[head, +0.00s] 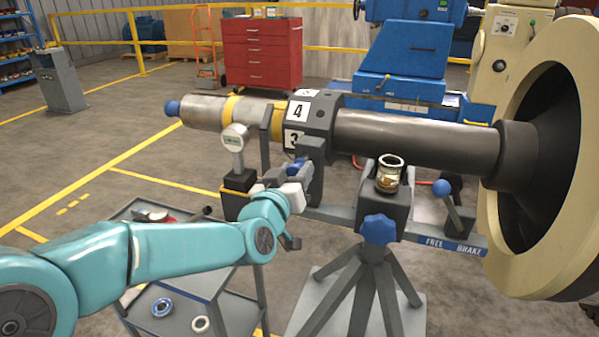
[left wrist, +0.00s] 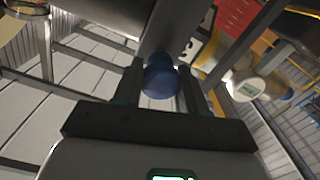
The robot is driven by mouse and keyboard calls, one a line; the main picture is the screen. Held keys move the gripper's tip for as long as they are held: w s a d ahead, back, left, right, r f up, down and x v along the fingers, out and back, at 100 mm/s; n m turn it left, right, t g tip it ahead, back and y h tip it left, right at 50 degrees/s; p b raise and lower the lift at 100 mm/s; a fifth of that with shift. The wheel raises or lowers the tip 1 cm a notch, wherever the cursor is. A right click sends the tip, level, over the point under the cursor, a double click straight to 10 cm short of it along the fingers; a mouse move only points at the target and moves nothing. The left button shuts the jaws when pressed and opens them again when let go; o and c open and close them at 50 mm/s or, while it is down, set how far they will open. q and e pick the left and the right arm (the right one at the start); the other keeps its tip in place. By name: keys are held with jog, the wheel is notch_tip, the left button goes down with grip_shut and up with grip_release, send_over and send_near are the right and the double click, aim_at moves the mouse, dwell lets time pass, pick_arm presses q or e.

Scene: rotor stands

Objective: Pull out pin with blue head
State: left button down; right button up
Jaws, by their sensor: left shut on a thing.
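The pin's blue head (left wrist: 160,80) sits between the two fingers of my left gripper (left wrist: 161,88) in the left wrist view. The gripper is shut on it. In the head view, my left gripper (head: 297,175) is at the grey bracket under the numbered black collar (head: 312,115), and a bit of blue (head: 295,168) shows there. The pin's shank is hidden, so I cannot tell how deep it sits. The dark shaft (head: 415,138) runs through the collar, whose white labels include a 4. My right gripper is not in view.
A dial gauge (head: 234,138) stands close left of my gripper. A glass jar (head: 389,172), a blue star knob (head: 379,230) and a brake lever (head: 447,200) are to the right. A cart (head: 235,300) stands below my arm. A cream wheel (head: 525,80) is far right.

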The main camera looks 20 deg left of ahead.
pick_arm(q)
jog(key=c, duration=0.6)
grip_release()
jog(key=shift+s, duration=0.1)
jog(key=shift+s+r, duration=0.1)
jog(key=shift+s, duration=0.05)
jog(key=s, duration=1.6)
jog(key=shift+a, duration=0.3)
